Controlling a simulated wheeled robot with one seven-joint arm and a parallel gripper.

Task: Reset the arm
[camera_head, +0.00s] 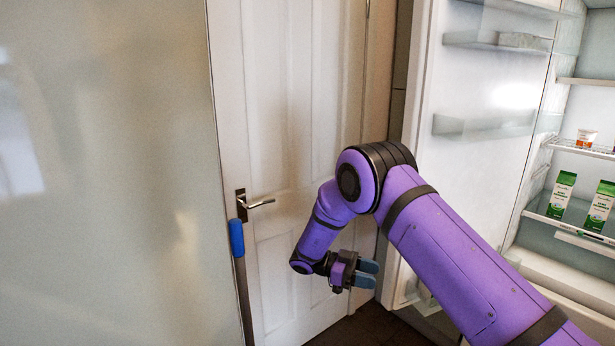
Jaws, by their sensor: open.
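My purple arm (435,235) reaches in from the lower right and bends at a dark elbow joint. My gripper (371,274) hangs at the end of the bent forearm, in front of the white door's lower part. Its two blue-grey fingers point right and stand apart, with nothing visible between them. The gripper is left of the open fridge door's lower edge; the exact gap in depth cannot be told.
The open fridge door (480,90) stands on the right, with clear shelves. The fridge holds green-and-white cartons (561,195) and a small tub (586,137). A white door (290,100) with a metal handle (258,204) is behind. A blue-topped pole (237,238) leans near a pale panel (100,170).

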